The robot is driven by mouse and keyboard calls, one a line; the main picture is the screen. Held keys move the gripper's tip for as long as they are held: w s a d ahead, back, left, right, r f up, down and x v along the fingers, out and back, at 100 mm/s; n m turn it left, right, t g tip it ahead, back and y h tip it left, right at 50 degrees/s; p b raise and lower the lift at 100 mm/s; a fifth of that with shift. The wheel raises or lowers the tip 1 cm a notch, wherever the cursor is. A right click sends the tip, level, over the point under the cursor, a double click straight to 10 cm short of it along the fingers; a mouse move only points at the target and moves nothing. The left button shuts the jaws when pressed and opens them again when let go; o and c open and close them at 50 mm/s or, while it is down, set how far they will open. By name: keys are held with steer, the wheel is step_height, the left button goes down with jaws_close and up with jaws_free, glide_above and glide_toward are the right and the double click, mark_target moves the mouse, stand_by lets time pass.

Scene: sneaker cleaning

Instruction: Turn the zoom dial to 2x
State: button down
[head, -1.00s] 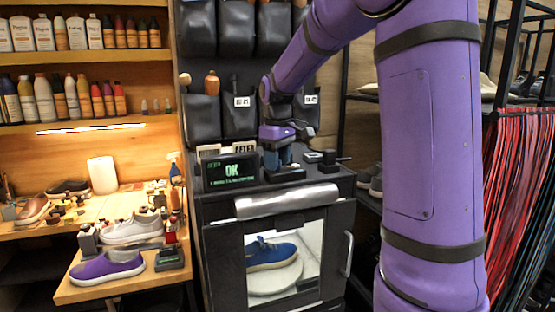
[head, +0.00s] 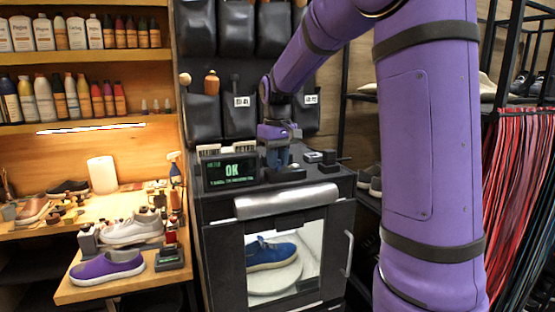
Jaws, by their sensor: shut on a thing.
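My gripper (head: 284,161) points down onto a small dark block (head: 287,175) on top of the black cabinet, just right of the display. It is shut on what appears to be the zoom dial on this block. The dial itself is hidden by the fingers, so its marks and setting cannot be read. The display (head: 231,172) shows "OK" in green, with smaller green text too small to read.
The black cabinet (head: 222,264) has a window showing a blue sneaker (head: 270,254) on a round white plate. Another dark device (head: 328,163) stands right of the gripper. A workbench at left holds a purple shoe (head: 108,267) and a white sneaker (head: 132,229).

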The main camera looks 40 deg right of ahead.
steer(key=m, duration=0.5)
steer(key=shift+m, duration=0.3)
stand_by(0.4)
steer(key=c, duration=1)
jaws_free()
steer(key=shift+r, duration=0.15)
step_height(320, 180, up, 11)
steer(key=shift+f, duration=0.2)
steer(key=shift+a, duration=0.1)
